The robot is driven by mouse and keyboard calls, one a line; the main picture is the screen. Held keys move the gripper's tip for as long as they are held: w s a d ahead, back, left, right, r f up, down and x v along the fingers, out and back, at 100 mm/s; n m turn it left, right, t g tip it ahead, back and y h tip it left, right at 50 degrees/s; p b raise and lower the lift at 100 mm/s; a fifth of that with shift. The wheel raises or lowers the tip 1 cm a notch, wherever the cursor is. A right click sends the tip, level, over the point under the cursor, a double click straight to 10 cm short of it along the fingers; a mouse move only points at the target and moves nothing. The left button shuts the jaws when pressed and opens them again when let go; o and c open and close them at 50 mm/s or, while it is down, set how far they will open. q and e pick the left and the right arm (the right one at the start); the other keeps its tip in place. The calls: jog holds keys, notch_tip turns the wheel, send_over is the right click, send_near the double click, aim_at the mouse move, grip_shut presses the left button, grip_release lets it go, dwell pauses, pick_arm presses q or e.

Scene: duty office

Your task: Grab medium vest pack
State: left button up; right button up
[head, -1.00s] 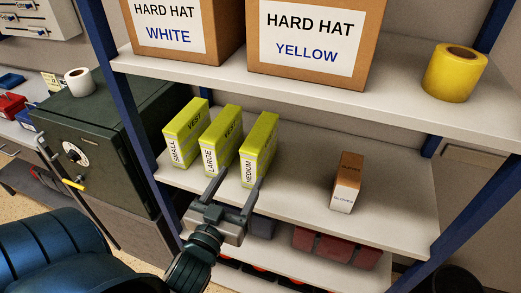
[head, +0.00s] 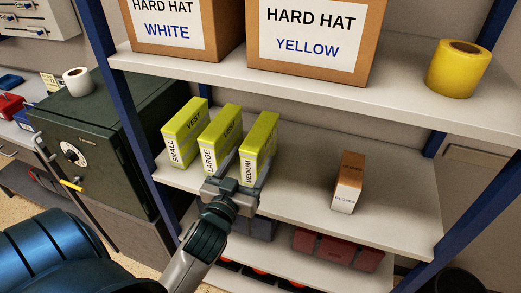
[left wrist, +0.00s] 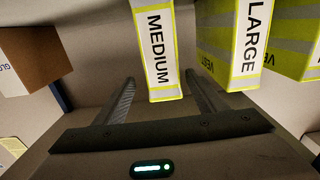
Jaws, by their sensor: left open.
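The medium vest pack (head: 261,140) is a yellow-green box with a white label, upright on the middle shelf, rightmost of three vest packs. In the left wrist view the medium pack (left wrist: 158,50) stands between my two open fingers. My left gripper (head: 240,172) is open at the front of the pack, one finger on each side; I cannot tell whether they touch it. In the left wrist view the gripper (left wrist: 160,100) holds nothing. The large pack (head: 221,138) stands just left of the medium one, with the small pack (head: 185,132) beyond it. My right gripper is not in view.
An orange-and-white gloves box (head: 347,182) stands to the right, with bare middle shelf (head: 300,165) between. Hard hat boxes (head: 307,40) and a yellow tape roll (head: 457,68) sit on the shelf above. Dark red items (head: 337,250) lie on the shelf below. A blue post (head: 133,130) stands left.

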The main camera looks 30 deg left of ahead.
pick_arm(q)
jog(key=p+x, duration=0.1)
jog(key=x, duration=0.3)
jog(key=shift+r, duration=0.1)
jog(key=shift+w, duration=0.3)
jog(key=shift+w+a+p, duration=0.25)
jog(key=shift+w+p, duration=0.15)
jog(key=shift+w, duration=0.1)
jog(key=w, duration=0.1)
jog(key=w+a+p, duration=0.1)
jog(key=w+f, duration=0.1)
jog(key=shift+w+a+p, duration=0.15)
jog(key=shift+w+p, duration=0.1)
jog(key=shift+p, duration=0.05)
jog(key=shift+w, duration=0.25)
